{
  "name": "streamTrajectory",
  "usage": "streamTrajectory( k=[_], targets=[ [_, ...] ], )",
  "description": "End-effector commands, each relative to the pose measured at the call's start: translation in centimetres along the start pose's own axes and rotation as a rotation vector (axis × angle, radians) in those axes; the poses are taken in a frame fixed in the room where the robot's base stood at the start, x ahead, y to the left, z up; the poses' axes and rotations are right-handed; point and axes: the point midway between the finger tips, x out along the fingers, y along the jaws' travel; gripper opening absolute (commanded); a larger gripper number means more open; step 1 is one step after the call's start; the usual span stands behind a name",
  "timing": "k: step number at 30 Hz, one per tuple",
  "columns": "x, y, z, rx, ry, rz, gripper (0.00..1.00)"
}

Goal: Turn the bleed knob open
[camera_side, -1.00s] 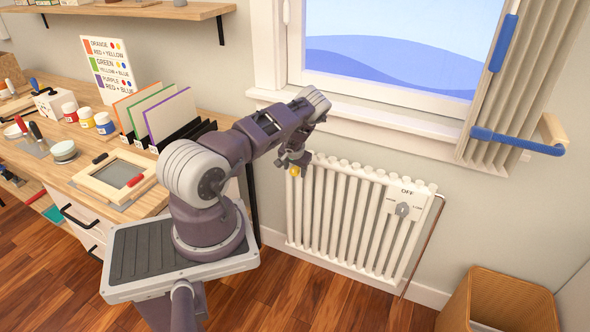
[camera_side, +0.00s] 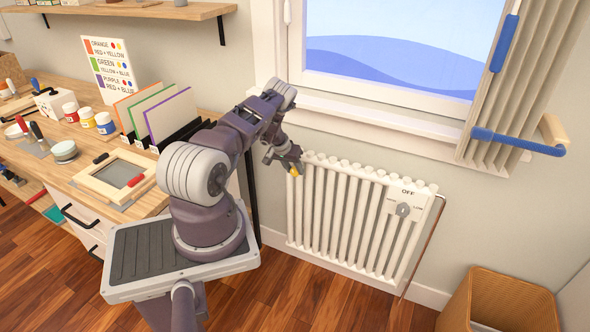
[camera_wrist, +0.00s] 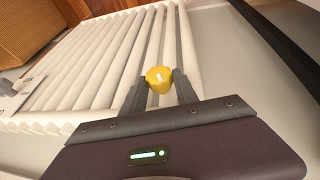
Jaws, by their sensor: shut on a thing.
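The bleed knob is small and yellow with a pale mark on its face. In the wrist view, the knob (camera_wrist: 158,76) sits between the two dark fingertips of my gripper (camera_wrist: 160,87), at the end of the white radiator (camera_wrist: 85,70). The fingers are closed on its sides. In the side view, my gripper (camera_side: 291,163) is at the radiator's upper left end, and a bit of the yellow knob (camera_side: 297,170) shows at its tips. The knob's stem and how far it is turned cannot be made out.
A grey dial (camera_side: 403,209) under the word OFF is at the radiator's right end. The window sill (camera_side: 370,130) runs above the radiator. The desk (camera_side: 80,170) with paint jars and cards is at left. A wicker bin (camera_side: 500,305) stands at lower right.

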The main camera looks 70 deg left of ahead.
Motion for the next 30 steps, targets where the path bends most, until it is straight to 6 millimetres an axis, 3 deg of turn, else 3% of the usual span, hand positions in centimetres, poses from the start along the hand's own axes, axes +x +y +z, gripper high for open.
streamTrajectory(
  k=[12,30],
  targets=[
    [0.13,-0.70,0.13,-0.121,-0.001,0.297,0.00],
    [0.17,-0.80,0.04,-0.176,0.002,0.427,0.00]
  ],
)
